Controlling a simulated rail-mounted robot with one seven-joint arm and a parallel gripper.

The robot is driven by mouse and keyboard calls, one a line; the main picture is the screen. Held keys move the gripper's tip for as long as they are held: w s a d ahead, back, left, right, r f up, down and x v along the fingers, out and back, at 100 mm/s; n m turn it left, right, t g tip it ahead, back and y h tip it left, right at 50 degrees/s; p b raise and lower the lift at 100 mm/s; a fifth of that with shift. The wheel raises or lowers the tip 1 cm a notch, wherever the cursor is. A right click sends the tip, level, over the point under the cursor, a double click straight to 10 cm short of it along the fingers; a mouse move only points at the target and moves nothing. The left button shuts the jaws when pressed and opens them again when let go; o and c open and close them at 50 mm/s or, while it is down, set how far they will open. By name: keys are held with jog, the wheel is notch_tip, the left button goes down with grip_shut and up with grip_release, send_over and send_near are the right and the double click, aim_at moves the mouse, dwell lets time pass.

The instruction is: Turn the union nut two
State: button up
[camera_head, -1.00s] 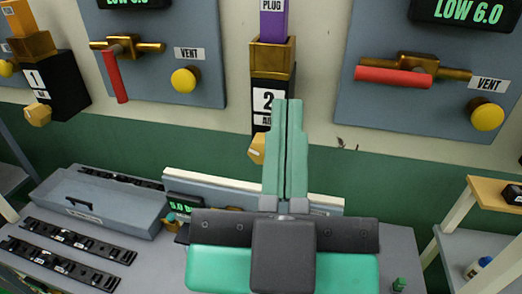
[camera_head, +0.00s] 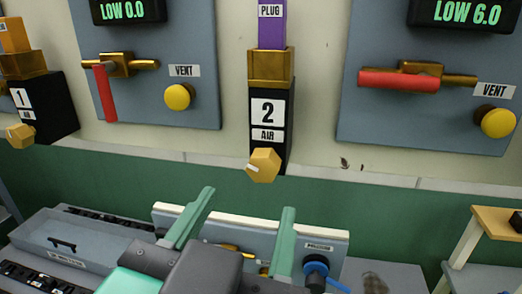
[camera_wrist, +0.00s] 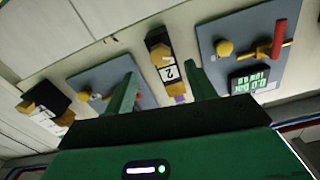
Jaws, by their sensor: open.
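Station two is a black block labelled "2 AIR" (camera_head: 268,115) on the wall. A brass hex nut with a white mark (camera_head: 263,166) sits at its lower end. A square brass collar (camera_head: 270,68) sits at its top, below a purple piece labelled "PLUG" (camera_head: 271,25). I cannot tell which brass part is called the union nut. My gripper (camera_head: 246,205) is open and empty, its green fingers spread below the hex nut and apart from it. In the wrist view the block (camera_wrist: 169,73) shows between the fingers (camera_wrist: 160,75).
Left and right grey panels carry red-handled valves (camera_head: 105,92) (camera_head: 398,81) and yellow VENT buttons (camera_head: 177,97) (camera_head: 498,122). Station one (camera_head: 45,108) is at left. A bench with a grey box (camera_head: 70,245) lies below.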

aim_at(260, 173)
jog(key=w+p, duration=0.1)
jog(key=p, duration=0.1)
jog(key=w+p, duration=0.1)
jog(key=p, duration=0.1)
jog(key=r+p, duration=0.1)
jog(key=p, duration=0.1)
jog(key=shift+w+d+r, duration=0.1)
jog(key=shift+w+d, duration=0.15)
jog(key=shift+w, duration=0.15)
jog(key=p, duration=0.2)
jog(key=w+p, duration=0.1)
jog(key=p, duration=0.1)
jog(key=shift+w+d, duration=0.25)
jog(key=shift+w, duration=0.05)
jog(key=shift+w+d+f+b, duration=0.1)
jog(key=shift+w+f+b, duration=0.2)
jog(key=shift+w, duration=0.35)
jog(key=shift+w+d+f+b, duration=0.15)
jog(key=shift+w+f, duration=0.1)
jog(key=shift+w, duration=0.35)
jog(key=shift+c, duration=0.2)
jog(key=c, duration=0.9)
